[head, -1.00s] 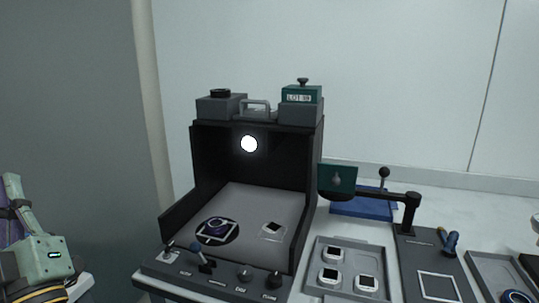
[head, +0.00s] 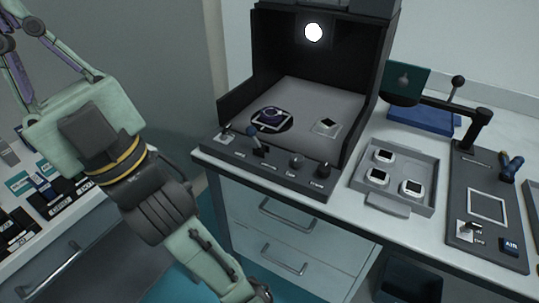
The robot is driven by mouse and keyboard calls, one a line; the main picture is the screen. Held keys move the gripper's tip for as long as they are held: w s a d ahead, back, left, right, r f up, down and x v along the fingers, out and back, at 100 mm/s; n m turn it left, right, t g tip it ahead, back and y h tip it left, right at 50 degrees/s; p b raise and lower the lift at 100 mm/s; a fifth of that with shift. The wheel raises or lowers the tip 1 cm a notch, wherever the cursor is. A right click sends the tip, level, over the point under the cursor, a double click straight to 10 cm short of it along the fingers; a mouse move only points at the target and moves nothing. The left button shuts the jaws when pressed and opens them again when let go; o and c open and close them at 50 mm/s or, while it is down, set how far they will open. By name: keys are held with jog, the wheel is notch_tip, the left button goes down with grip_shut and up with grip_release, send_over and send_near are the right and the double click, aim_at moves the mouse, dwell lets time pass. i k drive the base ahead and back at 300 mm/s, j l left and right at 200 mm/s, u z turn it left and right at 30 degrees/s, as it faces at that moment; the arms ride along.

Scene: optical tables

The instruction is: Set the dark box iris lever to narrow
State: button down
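The dark box (head: 262,55) stands open-fronted on the bench, with a bright round light at its back. The strip's labels are too small to read, so I cannot tell which lever is the iris. My gripper (head: 20,22) is at the upper left, well apart from the box. Its fingers point up-left and the tips are partly cut off, so its opening is unclear.
A grey tray (head: 413,173) holding white modules stands to the right, near a dark panel (head: 458,222). A labelled side bench (head: 92,216) is at left.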

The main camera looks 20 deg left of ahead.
aim_at(251, 130)
jog(key=u, duration=0.35)
jog(key=i+l+u, duration=0.1)
jog(key=u, duration=0.25)
jog(key=l+u, duration=0.15)
jog(key=u, duration=0.2)
